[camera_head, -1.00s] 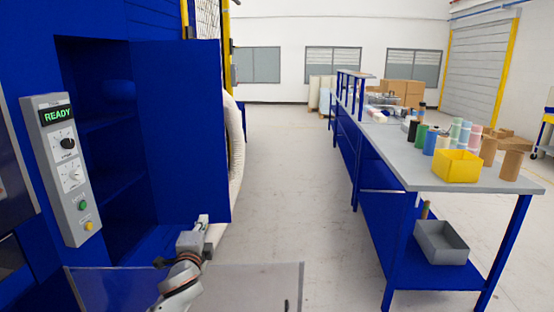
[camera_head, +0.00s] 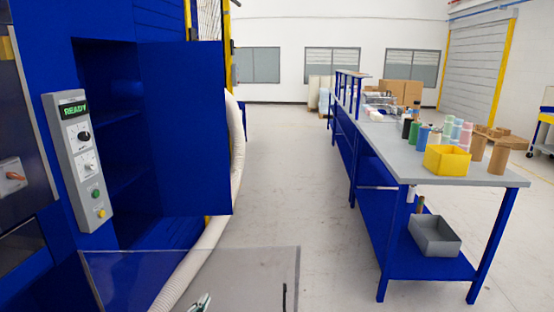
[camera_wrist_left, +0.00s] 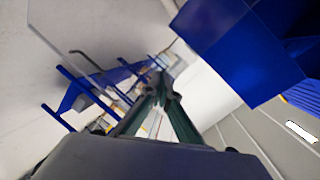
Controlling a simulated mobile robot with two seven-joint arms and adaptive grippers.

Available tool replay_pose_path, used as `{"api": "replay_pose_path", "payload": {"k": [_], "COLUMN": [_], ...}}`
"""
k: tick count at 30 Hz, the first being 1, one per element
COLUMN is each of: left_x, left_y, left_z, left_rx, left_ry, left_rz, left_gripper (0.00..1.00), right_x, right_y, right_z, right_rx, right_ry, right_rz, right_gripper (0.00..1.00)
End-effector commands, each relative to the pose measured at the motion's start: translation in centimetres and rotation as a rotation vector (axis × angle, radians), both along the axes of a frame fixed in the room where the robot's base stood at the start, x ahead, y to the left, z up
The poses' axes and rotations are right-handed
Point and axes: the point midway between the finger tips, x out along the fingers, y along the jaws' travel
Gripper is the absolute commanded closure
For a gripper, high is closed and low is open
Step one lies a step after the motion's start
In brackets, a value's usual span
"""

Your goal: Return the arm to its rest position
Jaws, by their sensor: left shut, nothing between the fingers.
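My left gripper (camera_head: 201,301) shows only as a small tip at the bottom edge of the head view, by the clear panel (camera_head: 250,268). The rest of the left arm is out of frame there. In the left wrist view the left gripper's dark green fingers (camera_wrist_left: 160,93) come together at their tips, with nothing between them. My right gripper is not in view.
A blue machine (camera_head: 185,130) with a control box (camera_head: 79,160) reading READY stands on the left. A hose (camera_head: 200,258) runs along the floor beside it. A workbench (camera_head: 480,178) with a yellow bin (camera_head: 447,160) and several rolls stands right. The floor between is clear.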

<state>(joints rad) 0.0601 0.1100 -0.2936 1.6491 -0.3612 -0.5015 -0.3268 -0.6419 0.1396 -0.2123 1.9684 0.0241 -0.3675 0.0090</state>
Motion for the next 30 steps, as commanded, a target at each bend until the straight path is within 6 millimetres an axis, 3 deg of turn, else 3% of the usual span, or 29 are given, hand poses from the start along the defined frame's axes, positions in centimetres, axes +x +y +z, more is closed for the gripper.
{"api": "replay_pose_path", "payload": {"k": [1,6,12,15,18,21,30], "left_x": [-2.9,-12.3,-22.9,-26.8,-29.2,-30.3,-30.5], "left_y": [-0.1,-0.5,-0.8,-0.8,-0.9,-0.9,-0.9], "left_z": [-2.7,-8.8,-13.0,-13.8,-14.2,-14.4,-14.4], "left_rx": [-0.069,-0.328,-0.605,-0.705,-0.769,-0.803,-0.810], "left_ry": [0.047,0.186,0.332,0.382,0.414,0.429,0.431], "left_rz": [0.005,0.044,0.128,0.169,0.198,0.214,0.217], "left_gripper": [1.00,1.00,1.00,1.00,1.00,1.00,1.00], "right_x": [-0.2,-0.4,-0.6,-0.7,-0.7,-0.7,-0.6], "right_y": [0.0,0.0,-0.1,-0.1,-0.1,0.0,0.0], "right_z": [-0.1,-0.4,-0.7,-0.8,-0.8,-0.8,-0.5], "right_rx": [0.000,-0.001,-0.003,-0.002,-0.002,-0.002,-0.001], "right_ry": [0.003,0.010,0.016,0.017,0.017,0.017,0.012], "right_rz": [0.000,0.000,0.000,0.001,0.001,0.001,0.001], "right_gripper": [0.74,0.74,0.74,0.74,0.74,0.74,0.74]}}
